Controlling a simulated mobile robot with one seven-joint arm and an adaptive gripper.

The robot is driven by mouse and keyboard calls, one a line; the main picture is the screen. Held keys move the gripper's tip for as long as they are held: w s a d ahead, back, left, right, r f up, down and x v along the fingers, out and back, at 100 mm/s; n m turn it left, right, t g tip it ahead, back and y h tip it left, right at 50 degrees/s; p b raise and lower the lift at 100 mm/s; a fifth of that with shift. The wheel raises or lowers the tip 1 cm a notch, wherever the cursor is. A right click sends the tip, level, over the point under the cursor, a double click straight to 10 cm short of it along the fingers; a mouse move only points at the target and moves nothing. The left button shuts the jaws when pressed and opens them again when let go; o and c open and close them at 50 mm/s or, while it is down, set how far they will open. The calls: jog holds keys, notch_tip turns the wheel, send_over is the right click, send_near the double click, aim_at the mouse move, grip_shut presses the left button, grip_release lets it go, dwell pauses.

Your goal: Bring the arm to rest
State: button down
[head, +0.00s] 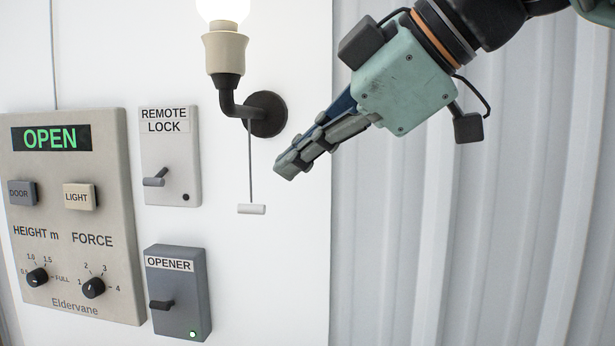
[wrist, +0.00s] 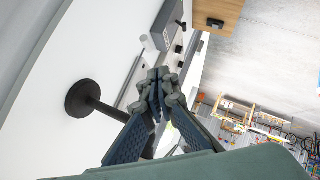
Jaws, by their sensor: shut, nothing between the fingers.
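My gripper (head: 291,165) is shut and empty. In the head view it hangs in front of the white wall panel, pointing down and left. It appears just right of the lamp's pull cord (head: 250,160) and its small white handle (head: 252,209), with a gap between them in the picture. My arm comes in from the top right. In the wrist view the closed fingertips (wrist: 158,77) show at the middle, with nothing between them.
A lit wall lamp (head: 226,52) has a black round mount. A control panel (head: 75,215) reads OPEN. A remote lock switch (head: 170,160) and an opener switch (head: 178,290) with a green light sit beside it. Grey corrugated wall (head: 470,240) fills the right.

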jog(key=shift+s+d+r, duration=0.15)
jog(key=shift+d+r, duration=0.05)
jog(key=shift+d, duration=0.05)
jog(key=s+d+f+m+h+p, duration=0.2)
jog(key=d+f+m, duration=0.4)
jog(key=f, duration=0.3)
jog(key=s+d+f+m+h+p, duration=0.1)
jog(key=d+f+m+h+p, duration=0.3)
jog(key=f+m, duration=0.3)
jog(key=s+d+f+m+h+p, duration=0.2)
jog(key=d+f+m, duration=0.5)
jog(key=f, duration=0.5)
jog(key=shift+s+d+f+h+p, duration=0.2)
jog(key=shift+s+d+h+p, duration=0.2)
jog(key=shift+h, duration=0.1)
